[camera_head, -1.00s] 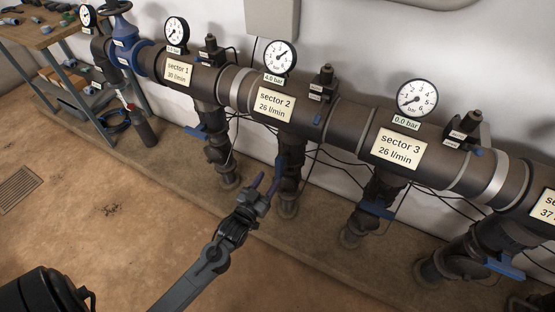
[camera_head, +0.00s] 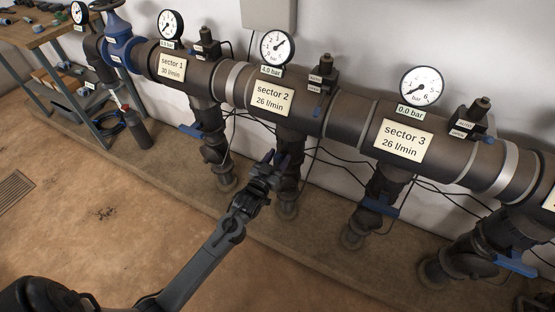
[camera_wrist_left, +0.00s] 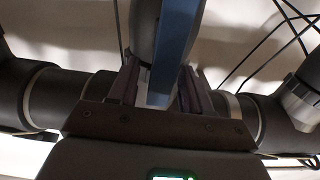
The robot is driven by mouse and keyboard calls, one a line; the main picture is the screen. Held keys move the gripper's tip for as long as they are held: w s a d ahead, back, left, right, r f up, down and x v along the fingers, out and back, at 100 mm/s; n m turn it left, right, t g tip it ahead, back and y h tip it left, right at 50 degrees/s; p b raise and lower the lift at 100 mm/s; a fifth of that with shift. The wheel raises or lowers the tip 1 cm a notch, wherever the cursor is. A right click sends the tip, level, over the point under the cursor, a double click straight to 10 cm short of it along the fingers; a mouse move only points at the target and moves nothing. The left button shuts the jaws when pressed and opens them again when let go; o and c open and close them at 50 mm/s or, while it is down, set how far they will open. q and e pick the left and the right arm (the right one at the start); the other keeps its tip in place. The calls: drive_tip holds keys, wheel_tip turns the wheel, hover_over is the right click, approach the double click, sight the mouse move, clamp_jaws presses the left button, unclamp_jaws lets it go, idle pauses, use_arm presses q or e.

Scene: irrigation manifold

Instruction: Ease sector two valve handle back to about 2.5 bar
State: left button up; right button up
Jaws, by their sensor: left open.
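The sector two valve handle (camera_wrist_left: 172,50) is a blue bar. In the left wrist view it runs between the two purple fingers of my left gripper (camera_wrist_left: 158,85), which is open around it; I cannot tell whether either finger touches it. In the head view my left gripper (camera_head: 272,161) is at the sector two drop pipe (camera_head: 289,190), and hides most of the handle. The sector two gauge (camera_head: 277,47) has a 4.0 bar tag (camera_head: 271,71) below it. The sector 2 plate (camera_head: 272,98) reads 26 l/min. My right gripper is not in view.
The sector 1 gauge (camera_head: 171,25) is to the left. The sector 3 gauge (camera_head: 421,87), tagged 0.0 bar, is to the right. Other blue handles sit on neighbouring drop pipes, including sector three's (camera_head: 380,207). Thin black cables hang behind the pipes. The floor in front is clear.

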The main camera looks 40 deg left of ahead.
use_arm(q)
drive_tip(key=shift+c, duration=0.3)
clamp_jaws()
drive_tip(key=shift+s+a+r+n+p, duration=0.1)
drive_tip(key=shift+a+r+n+p, duration=0.1)
drive_tip(key=shift+n+p, duration=0.85)
drive_tip(key=n+p, duration=0.1)
drive_tip(key=p, duration=0.1)
drive_tip(key=a+n+p, duration=0.1)
drive_tip(key=n+p, duration=0.1)
drive_tip(key=shift+s+f, duration=0.1)
drive_tip(key=shift+f, duration=0.05)
drive_tip(key=n, duration=0.1)
drive_tip(key=n+p, duration=0.2)
drive_tip(key=shift+s+a+f, duration=0.1)
drive_tip(key=shift+a+f, duration=0.2)
drive_tip(key=shift+a, duration=0.05)
drive_tip(key=shift+a+f+n+p, duration=0.2)
drive_tip(key=shift+f+n+p, duration=0.15)
drive_tip(key=shift+n+p, duration=0.6)
drive_tip(key=shift+n, duration=0.4)
drive_tip(key=shift+o, duration=0.3)
unclamp_jaws()
